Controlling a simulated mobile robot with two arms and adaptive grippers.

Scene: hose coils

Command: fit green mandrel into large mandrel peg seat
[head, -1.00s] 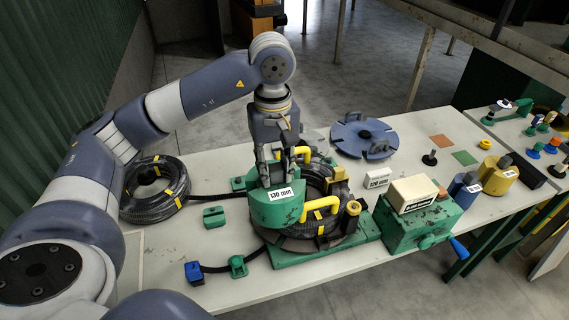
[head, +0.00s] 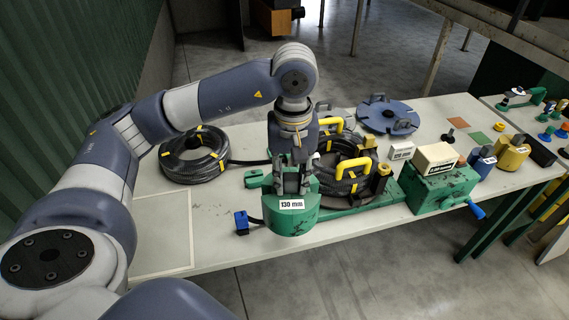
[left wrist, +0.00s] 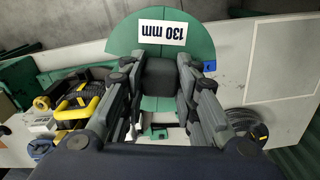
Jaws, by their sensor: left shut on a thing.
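The green mandrel (head: 291,216), a part-round block labelled "130 mm", is held in my left gripper (head: 292,178). It hangs near the table's front edge, to the left of the hose coil on the winder. In the left wrist view the green mandrel (left wrist: 135,38) shows with its label upside down, and the fingers of my left gripper (left wrist: 162,72) close on its dark grip block. The winder's green base (head: 372,211) carries a hose coil (head: 343,160) with yellow handles. I cannot make out the large mandrel peg seat. My right gripper is not in view.
A loose hose coil (head: 193,168) lies at the left. A blue disc (head: 386,113) lies at the back. A green crank box (head: 440,188), a blue mandrel (head: 481,162) and a yellow mandrel (head: 511,156) stand at the right. The left front of the table is clear.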

